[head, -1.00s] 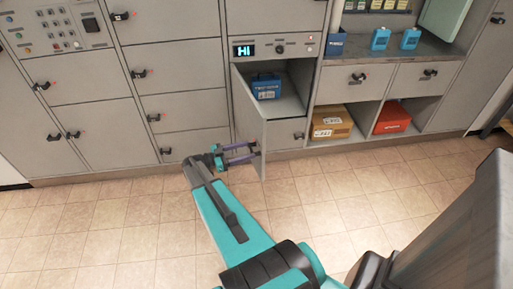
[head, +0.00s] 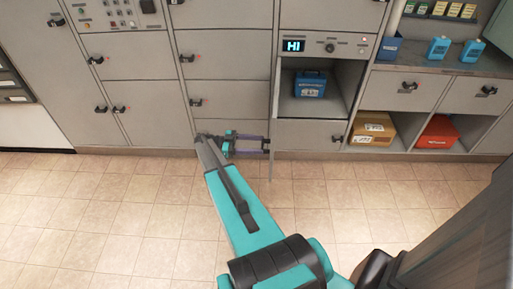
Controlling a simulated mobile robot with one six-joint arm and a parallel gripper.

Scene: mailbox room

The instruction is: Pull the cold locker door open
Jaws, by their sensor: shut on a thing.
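The cold locker door (head: 272,108) stands swung out on its left side and shows almost edge-on as a thin grey panel. The open cold locker (head: 340,108) is below the "HI" display, with a blue box (head: 310,85) inside. My gripper (head: 264,145) is at the lower outer part of the door, on its left side. It is shut on the door's handle, which is small and mostly hidden between the fingers.
Shut grey lockers (head: 232,52) with black handles fill the wall to the left. A cardboard box (head: 372,129) and a red box (head: 438,132) sit in low open bays to the right. The tiled floor (head: 110,205) is clear.

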